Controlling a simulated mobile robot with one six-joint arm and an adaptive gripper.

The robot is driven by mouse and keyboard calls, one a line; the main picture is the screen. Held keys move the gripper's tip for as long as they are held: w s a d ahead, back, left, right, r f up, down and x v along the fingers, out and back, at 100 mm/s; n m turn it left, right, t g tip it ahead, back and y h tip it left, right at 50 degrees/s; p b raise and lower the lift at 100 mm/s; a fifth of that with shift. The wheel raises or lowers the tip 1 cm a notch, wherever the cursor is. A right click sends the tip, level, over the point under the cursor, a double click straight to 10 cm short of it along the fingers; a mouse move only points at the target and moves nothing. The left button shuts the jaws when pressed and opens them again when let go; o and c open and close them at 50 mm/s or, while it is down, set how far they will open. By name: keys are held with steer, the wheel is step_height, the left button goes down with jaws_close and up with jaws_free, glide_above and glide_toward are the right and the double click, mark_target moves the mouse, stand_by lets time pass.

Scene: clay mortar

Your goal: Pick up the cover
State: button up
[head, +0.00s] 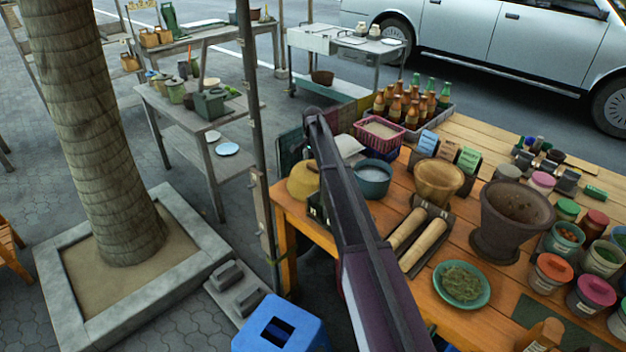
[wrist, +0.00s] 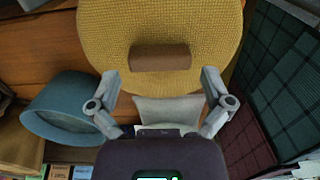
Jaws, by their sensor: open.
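The cover is a round yellow woven lid (wrist: 115,32) with a brown bar handle (wrist: 160,57) across it, at the top middle of the wrist view. In the head view the cover (head: 302,184) sits at the table's far left corner, partly hidden by my arm. My gripper (wrist: 160,76) is open and empty in the wrist view. Its two fingers are spread to either side, with the handle lying between and just beyond the fingertips. I cannot tell how far above the cover the fingers are. The gripper is hidden in the head view.
A blue bowl (wrist: 62,108) stands left of the cover in the wrist view. Dark checked panels (wrist: 285,80) are on the right.

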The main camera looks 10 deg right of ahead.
steer(key=shift+f+b, duration=0.9)
steer(key=shift+f, duration=0.35)
steer(key=c, duration=1)
